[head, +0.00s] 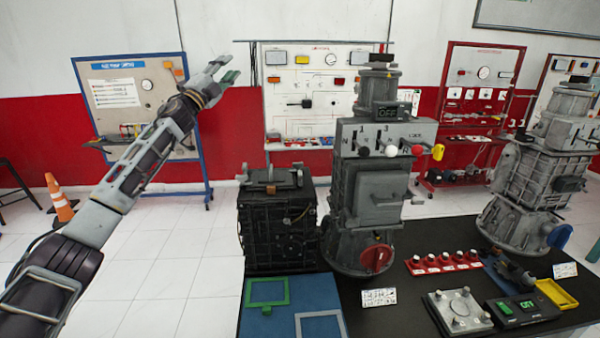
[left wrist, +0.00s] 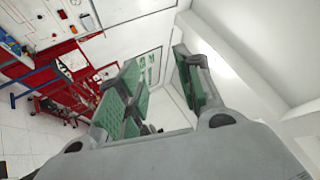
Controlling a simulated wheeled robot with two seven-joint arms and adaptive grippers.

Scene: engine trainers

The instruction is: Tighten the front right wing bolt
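My left gripper (head: 228,70) is raised high at the upper left, in front of the back wall and far above the table. In the left wrist view its two green-padded fingers (left wrist: 158,92) stand apart with nothing between them. My right gripper is not in view. A black block (head: 278,225) stands at the table's left end. Small upright fittings (head: 298,172) on its top may be wing bolts, but are too small to tell. A grey plate (head: 460,308) with several corner knobs lies at the table's front; I cannot tell whether these are wing bolts.
A tall grey gearbox unit (head: 382,200) with levers stands beside the black block; another grey unit (head: 540,170) stands at right. A red strip of knobs (head: 443,263), a black meter (head: 522,309) and a yellow tray (head: 557,293) crowd the black table. A blue mat (head: 290,317) lies front left.

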